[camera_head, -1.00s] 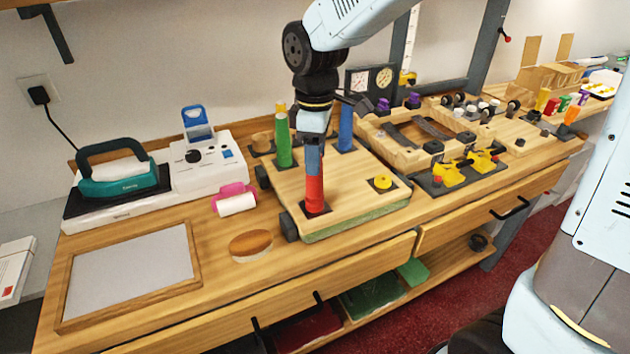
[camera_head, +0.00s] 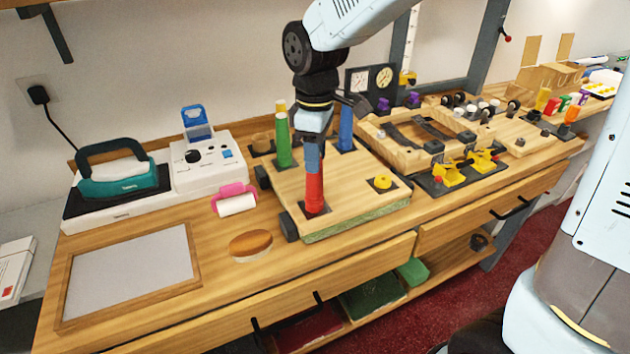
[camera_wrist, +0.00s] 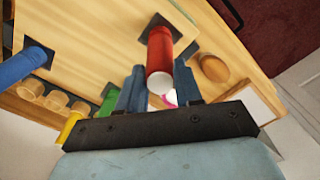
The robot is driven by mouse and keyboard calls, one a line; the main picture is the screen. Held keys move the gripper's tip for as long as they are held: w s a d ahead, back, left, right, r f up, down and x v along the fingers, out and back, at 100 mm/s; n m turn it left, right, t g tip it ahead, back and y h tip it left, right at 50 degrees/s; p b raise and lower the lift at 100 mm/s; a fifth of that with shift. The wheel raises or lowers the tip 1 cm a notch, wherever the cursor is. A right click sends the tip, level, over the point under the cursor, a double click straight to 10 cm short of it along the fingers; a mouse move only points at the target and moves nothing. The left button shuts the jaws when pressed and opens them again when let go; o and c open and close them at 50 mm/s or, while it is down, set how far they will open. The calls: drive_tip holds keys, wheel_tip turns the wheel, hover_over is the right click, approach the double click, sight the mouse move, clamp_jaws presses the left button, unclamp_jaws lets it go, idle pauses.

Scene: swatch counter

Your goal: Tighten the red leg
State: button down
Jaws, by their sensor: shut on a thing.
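The red leg (camera_head: 314,191) stands upright on a dark square plate at the near corner of a wooden board (camera_head: 352,205). My gripper (camera_head: 314,160) comes down from above and is shut on the upper part of the red leg. In the wrist view the red leg (camera_wrist: 160,50) lies between my two fingers, with its pale end facing the camera. How far the red leg is screwed in cannot be told.
A pink-handled roller (camera_head: 235,200) and an oval brown-topped block (camera_head: 250,245) lie to the left. An iron (camera_head: 122,170) and a framed grey panel (camera_head: 130,275) are further left.

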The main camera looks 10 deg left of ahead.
drive_tip(key=m, duration=0.7)
drive_tip(key=shift+s+a+f, duration=0.1)
drive_tip(key=shift+s, duration=0.15)
drive_tip(key=m, duration=0.6)
drive_tip(key=c, duration=1)
unclamp_jaws()
drive_tip(key=shift+s, duration=0.1)
